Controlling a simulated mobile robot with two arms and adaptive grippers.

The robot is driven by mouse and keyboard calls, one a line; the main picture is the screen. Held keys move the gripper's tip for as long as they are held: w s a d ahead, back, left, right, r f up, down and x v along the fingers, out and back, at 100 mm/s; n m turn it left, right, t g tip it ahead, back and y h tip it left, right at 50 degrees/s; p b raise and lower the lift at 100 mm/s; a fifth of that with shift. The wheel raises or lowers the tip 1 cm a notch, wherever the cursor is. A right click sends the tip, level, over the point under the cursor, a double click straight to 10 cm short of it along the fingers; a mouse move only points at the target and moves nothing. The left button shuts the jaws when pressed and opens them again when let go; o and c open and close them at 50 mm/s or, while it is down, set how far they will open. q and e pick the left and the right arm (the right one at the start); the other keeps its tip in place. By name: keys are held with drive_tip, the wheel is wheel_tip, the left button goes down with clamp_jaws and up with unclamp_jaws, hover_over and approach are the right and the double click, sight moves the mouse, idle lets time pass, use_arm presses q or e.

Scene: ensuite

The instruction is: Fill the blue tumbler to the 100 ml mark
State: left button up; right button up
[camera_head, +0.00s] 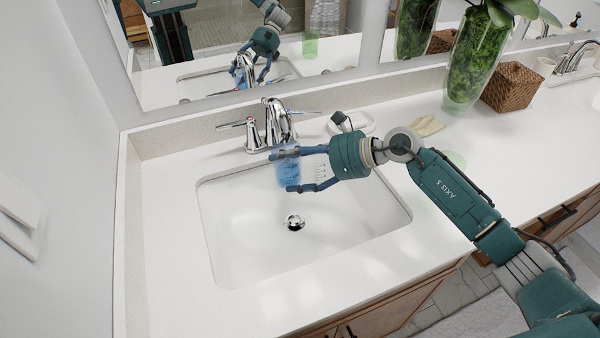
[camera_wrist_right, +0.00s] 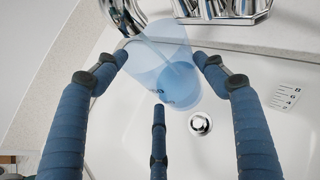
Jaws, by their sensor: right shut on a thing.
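The translucent blue tumbler (camera_head: 285,176) is over the back of the sink (camera_head: 240,240), under or close to the faucet spout (camera_head: 277,120). My right gripper (camera_head: 290,170) is shut on the tumbler, with fingers on both sides of it. In the right wrist view the tumbler (camera_wrist_right: 155,52) looks tilted, and a darker blue area shows in its lower part; it looks like water. A thin pale streak inside may be a stream; I cannot be sure. My left gripper is not in view.
The sink drain (camera_head: 294,222) is open below. A white dish (camera_head: 352,124), a beige cloth or sponge (camera_head: 427,126), a plant vase (camera_head: 472,65) and a wicker box (camera_head: 512,86) stand to the right. A mirror lines the back. The front counter is clear.

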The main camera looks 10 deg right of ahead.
drive_tip(key=shift+o, duration=0.2)
idle(0.3)
drive_tip(key=s+d+p, duration=0.1)
drive_tip(key=s+p, duration=0.1)
drive_tip(key=s, duration=0.7)
drive_tip(key=shift+d, duration=0.4)
drive_tip(key=shift+s+r, duration=0.1)
drive_tip(key=s+r+p, duration=0.4)
drive_tip(key=r+p, duration=0.4)
drive_tip(key=r, duration=0.2)
drive_tip(key=shift+d+r+p, duration=0.3)
drive_tip(key=shift+d+r, duration=0.05)
drive_tip(key=shift+r, duration=0.05)
